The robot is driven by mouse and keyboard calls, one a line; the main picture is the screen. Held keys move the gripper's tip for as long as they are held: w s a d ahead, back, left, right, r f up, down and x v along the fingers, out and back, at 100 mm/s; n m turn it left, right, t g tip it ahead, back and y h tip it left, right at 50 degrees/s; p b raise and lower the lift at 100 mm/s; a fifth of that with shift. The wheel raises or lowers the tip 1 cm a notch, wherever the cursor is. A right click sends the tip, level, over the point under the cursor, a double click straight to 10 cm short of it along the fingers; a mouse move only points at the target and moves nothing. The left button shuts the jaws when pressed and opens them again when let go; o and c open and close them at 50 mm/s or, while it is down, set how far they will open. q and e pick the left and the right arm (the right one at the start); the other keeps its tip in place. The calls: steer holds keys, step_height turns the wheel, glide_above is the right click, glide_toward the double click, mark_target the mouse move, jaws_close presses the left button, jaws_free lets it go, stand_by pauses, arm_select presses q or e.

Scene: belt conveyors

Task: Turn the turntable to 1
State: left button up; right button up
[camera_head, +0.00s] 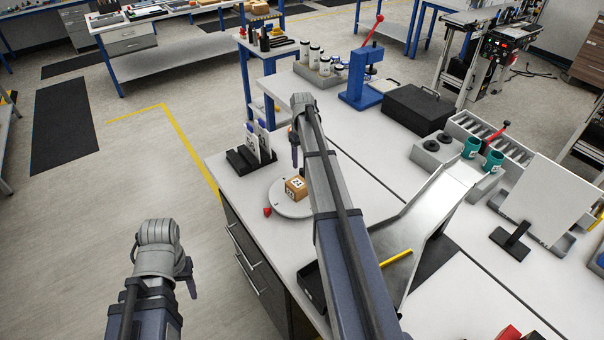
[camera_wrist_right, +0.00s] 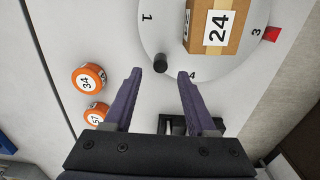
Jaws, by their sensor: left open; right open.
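The turntable (camera_head: 283,208) is a round light-grey disc on the near left part of the white table. A cardboard box (camera_head: 296,187) labelled 24 sits on it. In the right wrist view the turntable (camera_wrist_right: 240,68) shows marks 1, 3 and 4, and an upright black knob (camera_wrist_right: 160,63) near its rim. A red pointer (camera_wrist_right: 271,34) lies beside the rim, at the 3. My right gripper (camera_wrist_right: 160,74) is open above the turntable's edge, with the knob appearing just ahead of and between its fingertips; contact cannot be told. My left gripper (camera_head: 191,280) is open and empty, away from the table.
A black holder (camera_head: 240,162) with upright items stands beside the turntable. Orange discs labelled 34 (camera_wrist_right: 88,77) and 51 (camera_wrist_right: 96,114) lie near it in the wrist view. A metal chute (camera_head: 440,205) stands to the right. My right arm hides part of the table.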

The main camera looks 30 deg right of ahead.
mark_target(302, 169)
step_height(302, 169, down, 5)
steer(key=b, duration=0.4)
steer(key=shift+f, duration=0.2)
jaws_close()
stand_by(1.2)
